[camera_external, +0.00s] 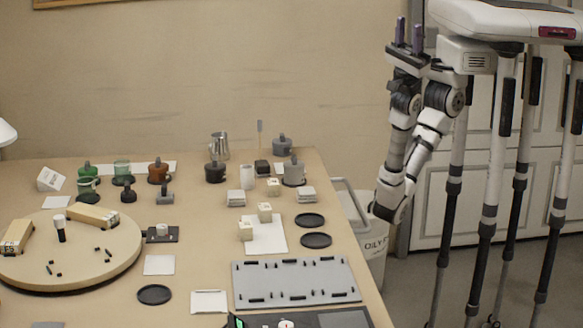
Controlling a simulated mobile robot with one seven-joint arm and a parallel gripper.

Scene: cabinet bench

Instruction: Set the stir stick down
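My gripper (409,33) is raised to the right of the table, fingers pointing up. Its two purple-tipped fingers stand apart with a gap between them, and I see nothing in it. A thin grey upright stick with a flat top (260,127) stands at the back of the table, by a small dark container (262,167). It may be the stir stick, but it is too small to be sure. I cannot tell whether its lower end is in the container or behind it. My gripper is well away from it.
The table (205,268) holds several mugs and jars along the back, a round wooden turntable (100,262) at left, a grey slotted board (296,281) in front and two black discs (311,220) at right. A bin (375,250) stands beside the table's right edge.

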